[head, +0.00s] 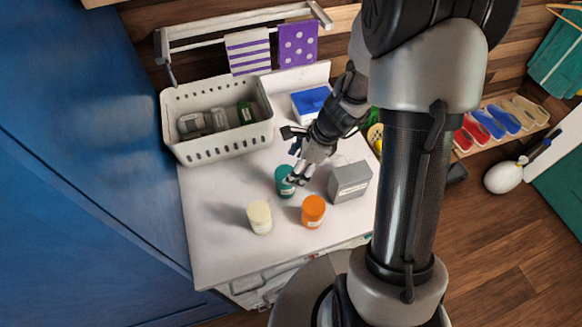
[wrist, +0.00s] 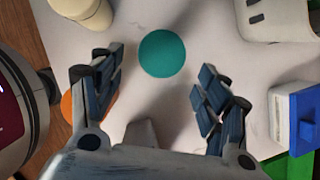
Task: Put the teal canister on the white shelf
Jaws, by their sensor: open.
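The teal canister (head: 285,181) stands upright on the white cabinet top (head: 215,235). In the wrist view its round teal top (wrist: 162,54) shows just ahead of my fingers, centred between their lines. My gripper (head: 297,178) is open, its fingers (wrist: 158,85) spread with nothing between them. It reaches down from the upper right, close beside the canister. I cannot tell from these views whether a finger touches it. I cannot make out a separate white shelf; the white cabinet top is the only clear white surface.
A cream canister (head: 260,217), an orange canister (head: 313,211) and a grey box (head: 349,182) stand nearby. A white basket (head: 217,143) and a blue-lidded box (head: 310,102) are behind. A towel rail (head: 240,32) is at the back. The cabinet top's front left is clear.

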